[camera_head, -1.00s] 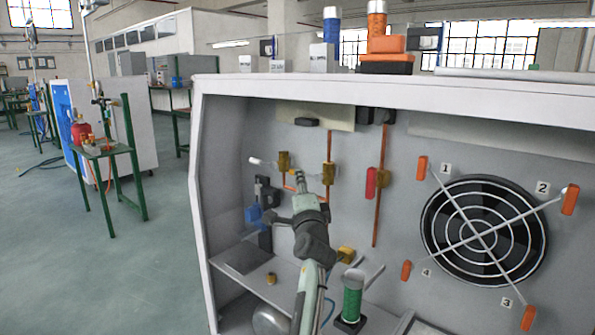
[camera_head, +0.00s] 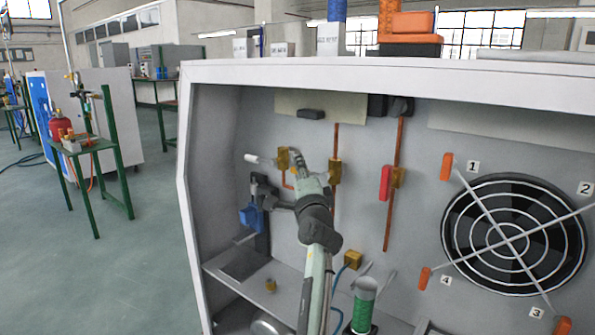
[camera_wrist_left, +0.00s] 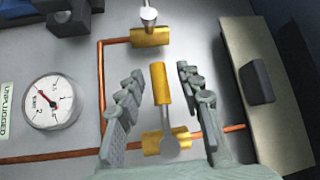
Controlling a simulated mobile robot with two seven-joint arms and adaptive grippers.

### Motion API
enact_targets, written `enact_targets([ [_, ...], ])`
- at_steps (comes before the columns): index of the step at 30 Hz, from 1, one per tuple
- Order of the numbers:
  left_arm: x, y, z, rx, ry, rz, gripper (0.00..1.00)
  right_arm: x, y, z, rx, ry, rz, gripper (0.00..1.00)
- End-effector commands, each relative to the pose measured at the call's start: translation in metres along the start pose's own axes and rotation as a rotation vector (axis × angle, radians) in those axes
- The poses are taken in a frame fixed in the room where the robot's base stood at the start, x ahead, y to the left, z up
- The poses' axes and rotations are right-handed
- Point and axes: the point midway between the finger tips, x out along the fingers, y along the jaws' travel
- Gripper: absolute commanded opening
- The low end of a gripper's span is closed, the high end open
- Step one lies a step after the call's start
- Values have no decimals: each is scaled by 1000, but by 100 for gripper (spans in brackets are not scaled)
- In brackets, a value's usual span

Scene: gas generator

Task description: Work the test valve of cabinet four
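The open cabinet (camera_head: 300,72) fills the head view, with brass valves on copper pipes on its back panel. One brass valve (camera_head: 283,158) has a white-tipped handle to its left; another brass fitting (camera_head: 335,172) is to its right. My left gripper (camera_head: 298,162) is in front of the panel between these fittings. In the left wrist view my left gripper (camera_wrist_left: 160,95) is open, its fingers either side of a brass handle (camera_wrist_left: 160,83) on a lower brass fitting (camera_wrist_left: 165,141). Contact is not visible. No number identifies this cabinet. My right gripper is not in view.
A round gauge (camera_wrist_left: 53,102) is beside the pipes. A dark block (camera_wrist_left: 257,82) sits on a beige plate. A red-handled valve (camera_head: 385,183) and a numbered round fan grille (camera_head: 515,237) are to the right. A green spool (camera_head: 363,305) stands low inside.

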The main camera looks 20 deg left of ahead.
Motion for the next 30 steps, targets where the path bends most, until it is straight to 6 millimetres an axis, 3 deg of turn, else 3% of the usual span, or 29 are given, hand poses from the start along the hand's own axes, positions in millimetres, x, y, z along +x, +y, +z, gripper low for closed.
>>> enact_targets([
  [8, 0, 0, 0, 0, 0, 0, 36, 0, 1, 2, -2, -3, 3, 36],
  [17, 0, 0, 0, 0, 0, 0, 0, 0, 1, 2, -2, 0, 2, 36],
  [30, 0, 0, 1, 3, 0, -2, 0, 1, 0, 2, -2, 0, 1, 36],
])
